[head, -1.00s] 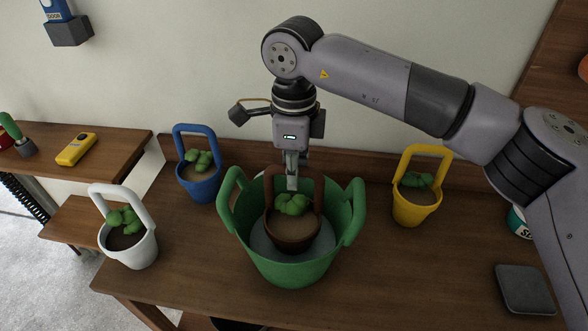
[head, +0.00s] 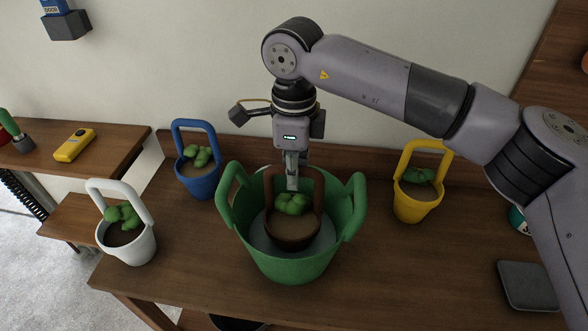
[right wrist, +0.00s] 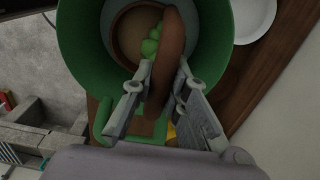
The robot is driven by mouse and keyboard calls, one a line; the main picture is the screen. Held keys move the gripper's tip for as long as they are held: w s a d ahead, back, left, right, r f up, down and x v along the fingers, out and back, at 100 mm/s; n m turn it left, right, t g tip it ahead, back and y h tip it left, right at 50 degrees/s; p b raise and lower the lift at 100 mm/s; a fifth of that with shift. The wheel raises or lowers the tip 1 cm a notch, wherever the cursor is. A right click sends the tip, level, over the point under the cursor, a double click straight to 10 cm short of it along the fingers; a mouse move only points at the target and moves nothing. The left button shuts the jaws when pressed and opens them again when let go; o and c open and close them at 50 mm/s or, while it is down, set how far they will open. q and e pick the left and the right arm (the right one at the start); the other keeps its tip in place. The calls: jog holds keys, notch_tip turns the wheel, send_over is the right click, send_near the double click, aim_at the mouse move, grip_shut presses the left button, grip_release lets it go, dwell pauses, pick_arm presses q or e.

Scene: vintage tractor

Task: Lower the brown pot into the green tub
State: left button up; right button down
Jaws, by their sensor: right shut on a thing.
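The brown pot (head: 292,232), with soil, a green plant and an arched brown handle, is inside the green tub (head: 290,267). The tub stands on the wooden bench, and its two handles stick up left and right. My right gripper (head: 292,184) points down and is shut on the pot's brown handle. In the right wrist view the handle (right wrist: 172,50) runs between the two fingers (right wrist: 158,88), with the green tub (right wrist: 82,35) around the pot. I cannot tell whether the pot's base touches the tub's floor. My left gripper is not in view.
A blue pot (head: 199,180) stands behind left, a white pot (head: 130,244) at left, and a yellow pot (head: 415,204) at right. A dark flat pad (head: 528,286) lies at the right front. A white plate (right wrist: 254,18) shows in the right wrist view.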

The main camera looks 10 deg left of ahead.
aim_at(292, 214)
jog(key=shift+f+b, duration=0.95)
jog(key=shift+f, duration=0.2)
dwell(0.5)
jog(key=c, duration=1.5)
grip_release()
